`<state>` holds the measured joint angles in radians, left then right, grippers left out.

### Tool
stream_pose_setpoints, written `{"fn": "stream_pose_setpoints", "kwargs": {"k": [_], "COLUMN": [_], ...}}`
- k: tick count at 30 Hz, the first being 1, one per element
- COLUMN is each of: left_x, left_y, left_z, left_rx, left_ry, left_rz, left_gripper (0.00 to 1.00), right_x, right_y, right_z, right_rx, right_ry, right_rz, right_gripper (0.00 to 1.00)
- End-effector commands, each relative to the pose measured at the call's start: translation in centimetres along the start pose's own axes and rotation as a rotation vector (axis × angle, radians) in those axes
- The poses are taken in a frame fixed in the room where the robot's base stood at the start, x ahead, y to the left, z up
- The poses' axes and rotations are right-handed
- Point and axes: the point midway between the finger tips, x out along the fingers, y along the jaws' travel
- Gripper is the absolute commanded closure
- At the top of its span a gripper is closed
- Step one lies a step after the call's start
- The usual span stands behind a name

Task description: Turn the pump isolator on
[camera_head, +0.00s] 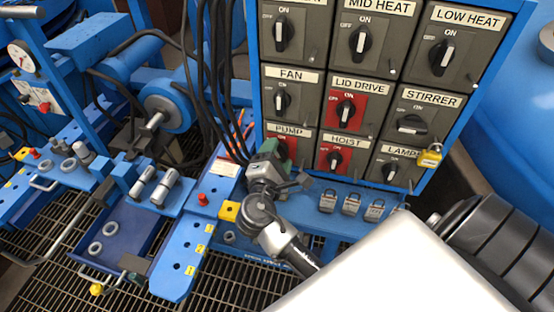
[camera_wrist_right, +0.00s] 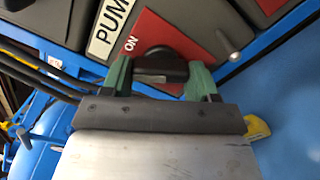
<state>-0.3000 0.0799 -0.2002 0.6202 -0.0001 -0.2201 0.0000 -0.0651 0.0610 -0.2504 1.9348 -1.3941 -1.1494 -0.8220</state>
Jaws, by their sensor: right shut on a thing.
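The pump isolator is a black rotary knob on a red plate (camera_wrist_right: 172,35), in the lower left of the switch panel, under the PUMP label (camera_head: 289,131). In the head view my right gripper (camera_head: 272,155) covers most of it. In the right wrist view my green fingers (camera_wrist_right: 160,80) are shut on the two ends of the black knob (camera_wrist_right: 162,66). The ON mark (camera_wrist_right: 130,45) shows beside it. The OFF mark is hidden, and I cannot tell exactly where the knob points. My left gripper is not in view.
The HOIST knob (camera_head: 335,160) is close on the right and the FAN knob (camera_head: 281,101) is above. Black cables (camera_head: 211,70) run on the left.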

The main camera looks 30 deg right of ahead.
Motion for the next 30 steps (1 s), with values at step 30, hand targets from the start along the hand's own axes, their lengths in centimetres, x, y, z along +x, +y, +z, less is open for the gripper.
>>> {"fn": "stream_pose_setpoints", "kwargs": {"k": [30], "left_x": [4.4], "left_y": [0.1], "left_z": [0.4], "left_rx": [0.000], "left_ry": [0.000], "left_rz": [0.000], "left_gripper": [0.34], "right_x": [0.0], "right_y": [0.1], "right_z": [0.1], "right_rx": [0.524], "right_ry": [-0.002], "right_rz": [-0.001], "right_gripper": [0.64]}}
